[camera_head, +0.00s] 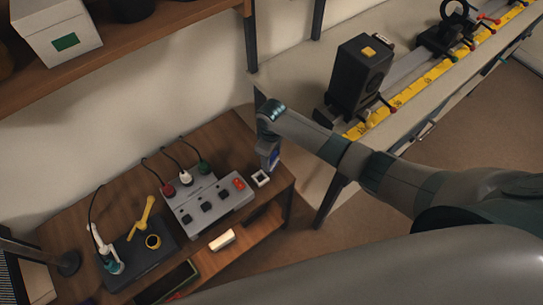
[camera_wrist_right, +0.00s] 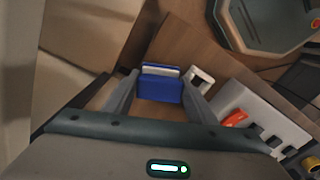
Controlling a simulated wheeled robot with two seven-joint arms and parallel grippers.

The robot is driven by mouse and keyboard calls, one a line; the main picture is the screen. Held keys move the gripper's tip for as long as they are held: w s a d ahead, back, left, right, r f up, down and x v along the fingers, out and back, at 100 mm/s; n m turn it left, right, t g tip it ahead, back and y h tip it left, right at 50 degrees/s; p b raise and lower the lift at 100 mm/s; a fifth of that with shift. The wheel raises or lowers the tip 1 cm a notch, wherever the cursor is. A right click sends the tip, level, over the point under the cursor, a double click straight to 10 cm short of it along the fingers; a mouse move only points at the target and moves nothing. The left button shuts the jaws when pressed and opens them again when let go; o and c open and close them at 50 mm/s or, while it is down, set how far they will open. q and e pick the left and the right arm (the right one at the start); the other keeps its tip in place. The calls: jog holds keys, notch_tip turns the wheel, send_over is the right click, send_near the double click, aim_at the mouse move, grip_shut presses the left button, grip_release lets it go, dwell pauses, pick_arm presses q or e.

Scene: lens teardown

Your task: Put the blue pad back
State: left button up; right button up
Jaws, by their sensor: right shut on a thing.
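My right gripper (camera_head: 270,158) reaches over the right end of the low wooden table. It is shut on the blue pad (camera_wrist_right: 160,88), which sits between both fingers in the right wrist view. The pad has a whitish strip along its far edge. In the head view only a small part of the blue pad (camera_head: 274,156) shows beside the fingers. A small white square frame (camera_head: 261,178) lies on the table just below the gripper. The frame also shows right of the pad in the wrist view (camera_wrist_right: 201,77). My left gripper is not in view.
A grey box (camera_head: 209,208) with black knobs, an orange switch and several plugged cables stands left of the frame. Farther left is a dark base (camera_head: 143,262) with yellow parts. A bench (camera_head: 305,100) with a black device (camera_head: 360,75) stands at the upper right.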

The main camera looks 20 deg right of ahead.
jog(key=shift+f, duration=0.15)
jog(key=o, duration=1)
jog(key=shift+o, duration=0.2)
notch_tip(320, 180, up, 12)
jog(key=b, duration=0.1)
jog(key=shift+r, duration=0.2)
dwell(0.4)
